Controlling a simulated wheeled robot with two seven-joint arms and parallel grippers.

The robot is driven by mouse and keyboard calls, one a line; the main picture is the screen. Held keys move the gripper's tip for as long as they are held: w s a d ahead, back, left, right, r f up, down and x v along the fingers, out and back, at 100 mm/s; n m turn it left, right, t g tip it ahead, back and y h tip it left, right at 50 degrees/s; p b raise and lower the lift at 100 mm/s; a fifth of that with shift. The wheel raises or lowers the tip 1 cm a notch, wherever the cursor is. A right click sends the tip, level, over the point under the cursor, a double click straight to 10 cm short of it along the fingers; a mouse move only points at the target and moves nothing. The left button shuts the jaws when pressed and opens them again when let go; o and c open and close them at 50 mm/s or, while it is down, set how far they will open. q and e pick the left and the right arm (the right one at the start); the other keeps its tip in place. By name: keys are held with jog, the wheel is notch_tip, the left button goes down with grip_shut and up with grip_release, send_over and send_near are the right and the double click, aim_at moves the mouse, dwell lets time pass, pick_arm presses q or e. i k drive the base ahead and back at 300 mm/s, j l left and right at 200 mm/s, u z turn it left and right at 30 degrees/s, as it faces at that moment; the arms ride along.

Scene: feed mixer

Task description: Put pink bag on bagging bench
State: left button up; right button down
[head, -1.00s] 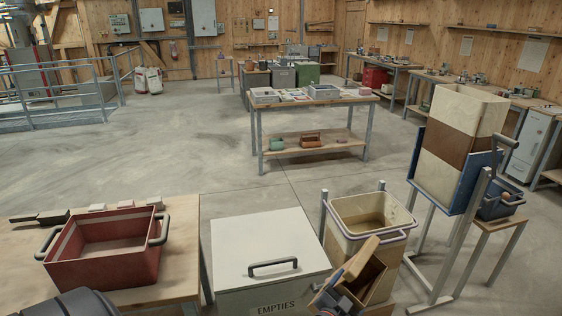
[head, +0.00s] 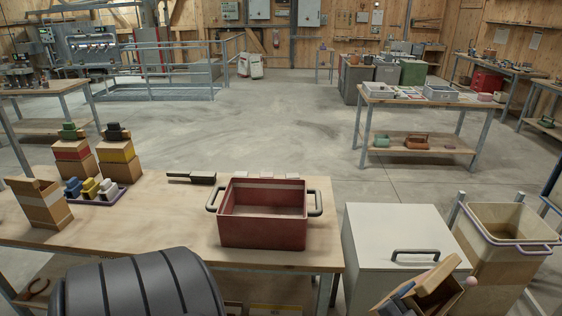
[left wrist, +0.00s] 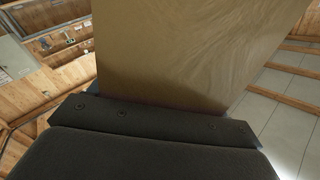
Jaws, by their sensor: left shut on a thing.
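A tan paper bag (head: 440,283) with a small round pink part (head: 470,284) is at the lower right of the head view. I take it for the pink bag. It is tilted and its top is open. My left gripper (head: 398,299), with blue parts, is shut on it. In the left wrist view the bag's tan side (left wrist: 190,60) rises from my dark gripper (left wrist: 150,120). Its far side is hidden. A wooden bench (head: 165,222) with bags on it, likely the bagging bench, stands front left, apart from the held bag. My right gripper is not in view.
On the bench are a red crate (head: 262,228), a dark tool (head: 190,177), an open tan bag (head: 40,203) and banded bags (head: 120,160). The bench middle is clear. A white lidded bin (head: 395,225) and cream tub (head: 505,222) stand to the right.

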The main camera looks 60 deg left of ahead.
aim_at(159, 205)
jog(key=k+j+u, duration=0.75)
jog(key=j, duration=0.35)
